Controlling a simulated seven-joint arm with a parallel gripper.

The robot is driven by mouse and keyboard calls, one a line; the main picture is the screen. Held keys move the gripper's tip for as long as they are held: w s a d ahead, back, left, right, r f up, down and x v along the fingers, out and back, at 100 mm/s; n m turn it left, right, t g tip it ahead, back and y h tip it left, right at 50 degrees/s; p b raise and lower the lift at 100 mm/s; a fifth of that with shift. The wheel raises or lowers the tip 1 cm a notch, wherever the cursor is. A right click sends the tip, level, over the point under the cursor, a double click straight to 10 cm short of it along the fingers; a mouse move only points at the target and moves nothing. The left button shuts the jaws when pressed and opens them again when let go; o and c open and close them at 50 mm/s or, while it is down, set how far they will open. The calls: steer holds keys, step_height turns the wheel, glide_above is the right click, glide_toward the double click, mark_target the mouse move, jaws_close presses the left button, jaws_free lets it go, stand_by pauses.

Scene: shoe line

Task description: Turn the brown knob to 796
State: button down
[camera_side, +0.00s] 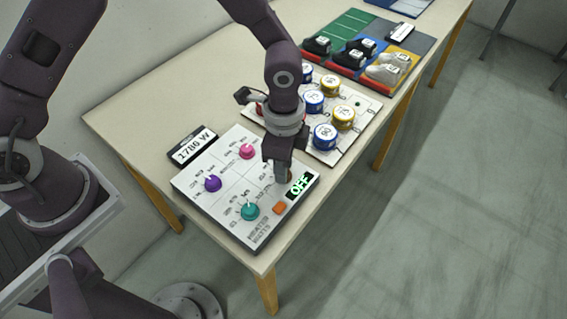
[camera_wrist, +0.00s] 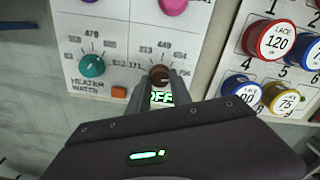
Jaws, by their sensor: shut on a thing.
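The brown knob (camera_wrist: 159,72) sits on a white control panel (camera_wrist: 110,12), at the panel's front corner. My gripper (camera_wrist: 160,84) is shut on the brown knob, one finger on each side, in the wrist view. A small green-lit display (camera_side: 299,184) beside the knob reads OFF. I cannot tell exactly where the knob points.
A teal knob (camera_side: 250,211), a purple knob (camera_side: 212,183) and a pink knob (camera_side: 247,152) share the panel. An orange button (camera_side: 280,208) is near its front edge. A sign (camera_side: 192,146) seems to read 1786 W. A board of lace spools (camera_side: 335,155) stands close behind.

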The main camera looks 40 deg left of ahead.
stand_by(0.3)
steer(key=c, duration=1.1)
jaws_free()
steer(key=shift+c, duration=0.2)
step_height(320, 180, up, 7)
steer(key=shift+a+r, duration=0.1)
steer(key=shift+r, duration=0.1)
steer(key=s+a+r+n+t+y, duration=0.1)
steer(key=s+a+r+n, duration=0.2)
steer(key=a+r, duration=0.4)
steer(key=s+a+r+n+t, duration=0.2)
steer(key=s+a+r+n, duration=0.15)
steer(key=r, duration=0.45)
steer(key=s+a+r+n+t, duration=0.1)
steer(key=s+a+r+n, duration=0.1)
steer(key=s, duration=0.4)
steer(key=s+a+r+n+t+h, duration=0.1)
steer(key=s+a+r+n, duration=0.1)
steer(key=s+n, duration=0.3)
steer(key=shift+s+a+r+t, duration=0.15)
steer(key=shift+s+a+t, duration=0.2)
steer(key=shift+a, duration=0.25)
